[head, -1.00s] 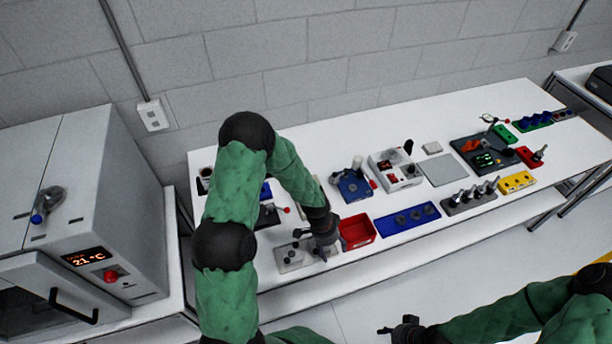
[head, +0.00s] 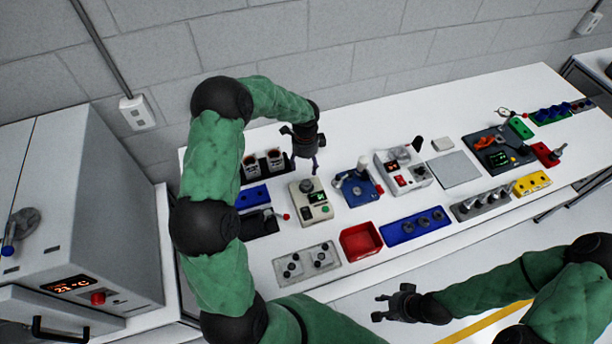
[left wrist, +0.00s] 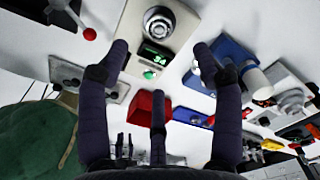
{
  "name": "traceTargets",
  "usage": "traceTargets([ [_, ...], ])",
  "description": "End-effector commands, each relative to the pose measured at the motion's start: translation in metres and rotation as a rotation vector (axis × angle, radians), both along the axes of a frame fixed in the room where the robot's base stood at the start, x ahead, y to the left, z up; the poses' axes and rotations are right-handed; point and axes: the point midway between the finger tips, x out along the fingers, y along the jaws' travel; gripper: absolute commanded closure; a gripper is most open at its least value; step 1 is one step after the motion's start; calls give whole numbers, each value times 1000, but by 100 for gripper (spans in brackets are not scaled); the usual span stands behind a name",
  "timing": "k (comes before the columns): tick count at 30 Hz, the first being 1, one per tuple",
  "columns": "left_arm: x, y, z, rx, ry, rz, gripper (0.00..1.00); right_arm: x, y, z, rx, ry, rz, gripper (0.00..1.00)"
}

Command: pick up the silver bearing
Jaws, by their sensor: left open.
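My left gripper (head: 314,165) is open and empty, pointing down above the table, just behind and above a beige device (head: 318,209) with a green display. In the left wrist view its spread fingers (left wrist: 160,62) frame that device, which carries a round silver ring-shaped part (left wrist: 159,22). Another round silver part (left wrist: 292,101) sits on a white device at the right. I cannot tell for sure which silver part is the bearing. My right gripper (head: 380,307) is open and empty, in front of the table, away from the objects.
A red bin (head: 361,241), a grey plate with black knobs (head: 306,264) and a blue holder (head: 412,226) line the front. A blue device with a lever (head: 358,187) stands right of the beige one. Two cups (head: 263,162) stand behind left. An oven (head: 85,220) is at far left.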

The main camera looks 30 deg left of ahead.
Motion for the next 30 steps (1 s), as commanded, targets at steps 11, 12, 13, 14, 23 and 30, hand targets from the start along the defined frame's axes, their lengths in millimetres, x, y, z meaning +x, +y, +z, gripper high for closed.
traceTargets([
  [11,-1,-1,-49,-2,3,1,34,0,0,3,0,1,0,60],
  [12,-1,-1,-52,-2,3,1,34,0,0,4,0,1,0,60],
  [13,-1,-1,-54,-2,3,1,34,0,0,4,0,0,0,60],
  [14,-1,-1,-56,-2,2,2,34,0,0,4,0,0,0,60],
  [23,1,-3,-93,-2,3,3,34,0,0,12,0,0,0,60],
  [30,1,-3,-106,-1,1,2,34,0,0,13,0,0,0,60],
])
